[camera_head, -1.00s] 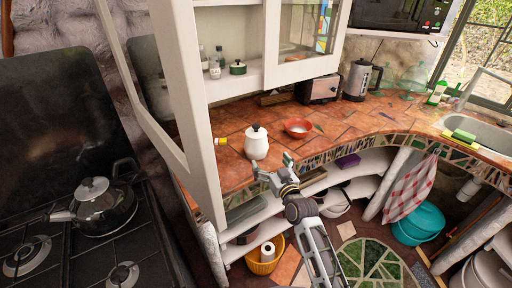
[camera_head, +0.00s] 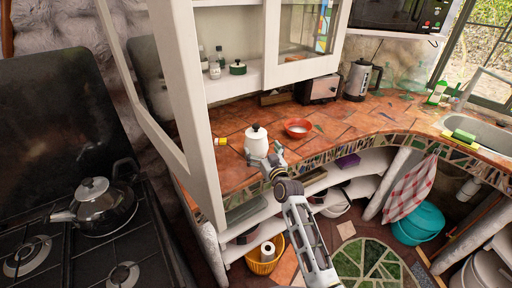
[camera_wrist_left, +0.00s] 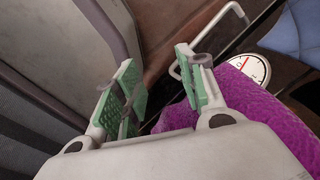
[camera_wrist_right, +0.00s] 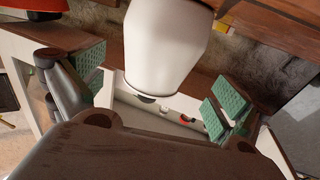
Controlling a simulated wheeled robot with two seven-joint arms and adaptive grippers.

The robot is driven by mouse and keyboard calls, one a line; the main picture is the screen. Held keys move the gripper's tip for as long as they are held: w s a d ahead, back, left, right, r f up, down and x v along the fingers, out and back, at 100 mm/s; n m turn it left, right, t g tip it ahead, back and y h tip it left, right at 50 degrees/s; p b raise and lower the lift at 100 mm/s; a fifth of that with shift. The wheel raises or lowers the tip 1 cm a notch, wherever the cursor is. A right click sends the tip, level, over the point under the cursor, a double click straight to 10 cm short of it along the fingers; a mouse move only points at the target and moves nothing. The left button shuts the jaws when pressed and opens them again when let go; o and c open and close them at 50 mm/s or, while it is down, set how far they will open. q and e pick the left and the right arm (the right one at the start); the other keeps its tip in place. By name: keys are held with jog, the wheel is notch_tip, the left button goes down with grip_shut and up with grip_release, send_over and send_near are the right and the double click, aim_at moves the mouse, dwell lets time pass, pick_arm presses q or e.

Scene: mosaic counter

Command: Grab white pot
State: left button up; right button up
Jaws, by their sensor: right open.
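The white pot (camera_head: 256,145), with a dark knob on its lid, stands upright on the tiled counter near its front edge. My right gripper (camera_head: 266,157) is open just in front of the pot in the head view. In the right wrist view the pot (camera_wrist_right: 165,50) shows large between the spread green-padded fingers (camera_wrist_right: 158,95), near their tips; I cannot tell whether they touch it. My left gripper (camera_wrist_left: 160,85) shows only in its wrist view, its fingers apart and nothing held between them.
A red bowl (camera_head: 298,127) stands right of the pot, and a yellow-capped item (camera_head: 221,141) lies to its left. The open white cabinet door (camera_head: 193,110) hangs close on the left. A toaster (camera_head: 318,89) and kettle (camera_head: 361,80) stand at the back.

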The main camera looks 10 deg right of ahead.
aim_at(260, 144)
jog(key=shift+w, duration=0.35)
jog(key=shift+w+r, duration=0.15)
jog(key=shift+w, duration=0.05)
jog(key=shift+w+a+r, duration=0.1)
jog(key=shift+w+r, duration=0.05)
jog(key=shift+w, duration=0.45)
jog(key=shift+w+a+r, duration=0.1)
jog(key=shift+w, duration=0.6)
jog(key=shift+w+a, duration=0.1)
jog(key=shift+w, duration=0.9)
jog(key=c, duration=1.4)
jog(key=shift+r, duration=0.1)
jog(key=shift+c, duration=0.7)
pick_arm(q)
jog(key=shift+s+d+r, duration=0.2)
jog(key=shift+d, duration=0.35)
